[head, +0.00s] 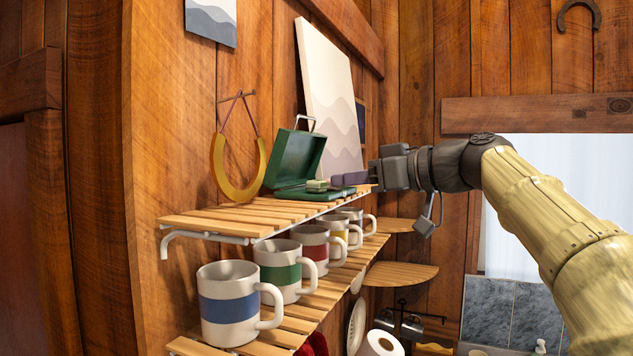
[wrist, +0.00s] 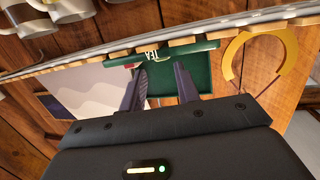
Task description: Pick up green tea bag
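A small pale-and-dark green block, which looks like the green tea bag (head: 317,186), sits by the open green case (head: 297,157) on the upper slatted shelf. My gripper (head: 341,180) reaches in from the right, low over the shelf, close to the tea bag. In the wrist view my gripper (wrist: 160,66) has its two fingers apart with nothing clearly between them. Contact with the tea bag cannot be told.
A yellow horseshoe (head: 238,168) hangs left of the case; it also shows in the wrist view (wrist: 285,62). A pale canvas (head: 328,100) leans behind my gripper. Several striped mugs, including a blue-banded one (head: 228,308), stand on the lower shelf (head: 290,325).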

